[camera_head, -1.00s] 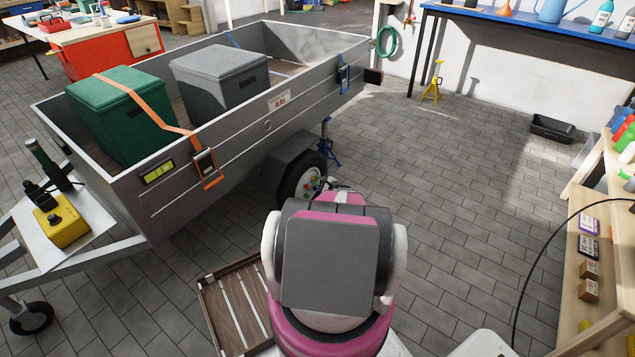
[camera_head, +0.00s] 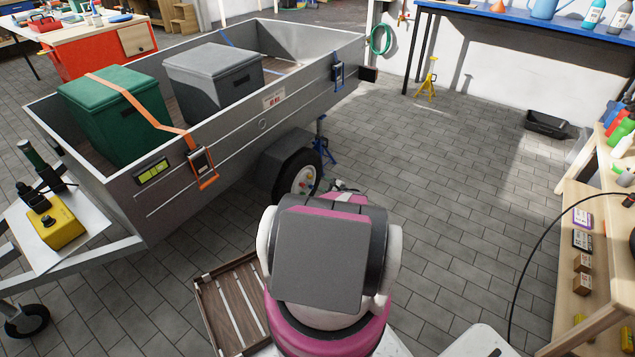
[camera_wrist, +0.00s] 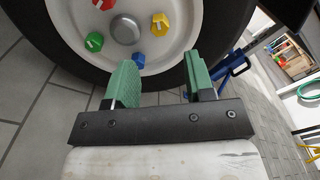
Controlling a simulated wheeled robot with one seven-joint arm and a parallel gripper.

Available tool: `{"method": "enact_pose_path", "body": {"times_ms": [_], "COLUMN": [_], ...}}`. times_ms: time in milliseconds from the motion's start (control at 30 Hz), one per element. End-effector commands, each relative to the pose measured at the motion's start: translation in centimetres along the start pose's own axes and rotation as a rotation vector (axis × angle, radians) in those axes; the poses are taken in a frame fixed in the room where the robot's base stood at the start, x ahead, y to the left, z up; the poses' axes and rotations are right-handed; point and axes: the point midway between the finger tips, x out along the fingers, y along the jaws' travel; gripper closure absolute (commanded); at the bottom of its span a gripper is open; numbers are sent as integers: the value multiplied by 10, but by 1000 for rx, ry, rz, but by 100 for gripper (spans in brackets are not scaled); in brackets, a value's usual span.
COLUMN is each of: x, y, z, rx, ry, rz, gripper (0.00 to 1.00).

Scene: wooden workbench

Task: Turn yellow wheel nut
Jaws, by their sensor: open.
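The trailer wheel (camera_head: 297,176) has a dark tyre and white rim. In the wrist view the rim (camera_wrist: 186,22) fills the top and carries coloured nuts around a grey hub cap (camera_wrist: 125,29). In the head view my arm mostly hides the gripper.
The grey trailer (camera_head: 230,125) holds a green box (camera_head: 113,115) and a grey box (camera_head: 212,80). A blue stand (camera_head: 325,148) is behind the wheel. A slatted wooden crate (camera_head: 232,305) lies left of my arm.

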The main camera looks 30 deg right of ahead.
Motion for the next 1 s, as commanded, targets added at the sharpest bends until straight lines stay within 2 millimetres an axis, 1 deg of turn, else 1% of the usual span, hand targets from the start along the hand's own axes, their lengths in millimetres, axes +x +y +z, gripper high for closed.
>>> {"method": "enact_pose_path", "body": {"times_ms": [33,100,200,300,1000], "x": [-9,-19,-28,-33,-34], "y": [0,0,0,0,0], "z": [1,0,0,0,0], "rx": [0,0,0,0,0], "ry": [1,1,0,0,0], "rz": [0,0,0,1,1], "gripper": [51,51,51,51,51]}}
